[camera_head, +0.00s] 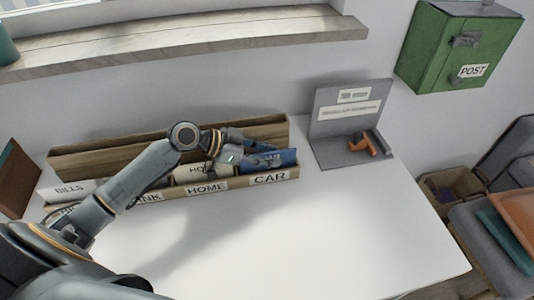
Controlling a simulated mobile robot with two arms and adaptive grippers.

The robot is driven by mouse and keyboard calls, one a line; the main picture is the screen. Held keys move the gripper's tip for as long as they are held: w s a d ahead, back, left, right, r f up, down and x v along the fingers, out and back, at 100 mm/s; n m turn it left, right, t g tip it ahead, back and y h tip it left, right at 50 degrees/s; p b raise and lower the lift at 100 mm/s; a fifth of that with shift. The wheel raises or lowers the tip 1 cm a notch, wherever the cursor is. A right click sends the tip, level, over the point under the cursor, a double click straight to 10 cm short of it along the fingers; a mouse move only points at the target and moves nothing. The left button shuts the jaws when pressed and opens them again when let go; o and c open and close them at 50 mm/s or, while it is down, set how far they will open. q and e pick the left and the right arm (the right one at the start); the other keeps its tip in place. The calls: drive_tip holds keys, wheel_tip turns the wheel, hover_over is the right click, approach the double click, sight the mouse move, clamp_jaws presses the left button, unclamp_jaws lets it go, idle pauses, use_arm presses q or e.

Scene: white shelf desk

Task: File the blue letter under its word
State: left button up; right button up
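A blue letter (287,156) stands in the CAR section, at the right end of a long wooden letter holder (170,131). Part of its dark wording shows; my gripper hides the rest. My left gripper (270,161) reaches across from the left, with its fingers at the left part of the blue letter. I cannot tell whether the fingers are closed on it. The front labels read CAR (269,178), HOME (207,188) and a partly hidden one ending in NK. A white letter (190,174) with partly hidden wording stands behind HOME. My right gripper is not in view.
A white BILLS letter (68,190) stands at the holder's left end. A grey stand (345,112) with an orange-and-black tool (370,143) is right of the holder. A green POST box (440,50) hangs on the wall. The white desk's front (290,240) is clear.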

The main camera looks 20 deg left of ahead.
use_arm(q)
drive_tip(key=v, duration=1.2)
idle(0.5)
